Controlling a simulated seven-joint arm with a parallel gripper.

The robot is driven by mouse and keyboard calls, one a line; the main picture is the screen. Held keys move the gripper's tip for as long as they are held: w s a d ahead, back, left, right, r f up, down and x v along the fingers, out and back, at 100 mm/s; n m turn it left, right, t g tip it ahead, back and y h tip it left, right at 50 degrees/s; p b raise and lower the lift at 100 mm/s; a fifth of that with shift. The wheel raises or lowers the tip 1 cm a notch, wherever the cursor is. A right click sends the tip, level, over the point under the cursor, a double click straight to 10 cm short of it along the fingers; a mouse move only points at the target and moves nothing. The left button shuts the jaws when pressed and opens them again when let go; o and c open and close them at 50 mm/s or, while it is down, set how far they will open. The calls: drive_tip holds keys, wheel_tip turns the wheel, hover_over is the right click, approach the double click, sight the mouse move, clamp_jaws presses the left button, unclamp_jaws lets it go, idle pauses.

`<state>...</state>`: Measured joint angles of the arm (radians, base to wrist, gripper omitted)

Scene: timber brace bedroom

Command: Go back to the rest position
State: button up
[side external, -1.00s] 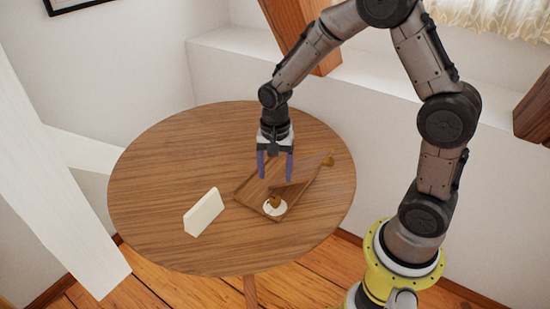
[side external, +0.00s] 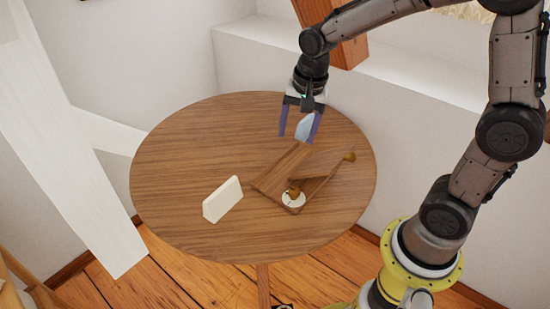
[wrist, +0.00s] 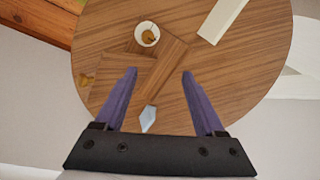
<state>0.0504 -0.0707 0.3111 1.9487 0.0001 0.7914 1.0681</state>
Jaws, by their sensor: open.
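My gripper (side external: 297,140) is open above the far part of the round wooden table (side external: 170,180). In the wrist view my gripper (wrist: 160,72) has its two purple fingers spread wide. A pale blue pointed piece (side external: 303,128) shows between the fingers in the side view, and also in the wrist view (wrist: 148,118). It looks apart from both fingers; whether it touches the table is unclear.
A wooden tray (side external: 268,186) holds a white round dish (side external: 293,201) with a small brown item. A flat wooden board (side external: 325,163) lies tilted across the tray, near a golden knob (side external: 349,156). A cream block (side external: 222,199) stands left. The table's left side is clear.

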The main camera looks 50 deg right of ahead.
drive_tip(key=s+r+n+t, duration=0.2)
drive_tip(key=s+r, duration=0.2)
drive_tip(key=r, duration=0.3)
drive_tip(key=s+a+n+t, duration=0.1)
drive_tip(key=s+n, duration=0.9)
drive_tip(key=s, duration=0.4)
drive_tip(key=shift+s+a+r+n+t, duration=0.15)
drive_tip(key=shift+a+r+n+t, duration=0.2)
drive_tip(key=shift+n+t, duration=0.05)
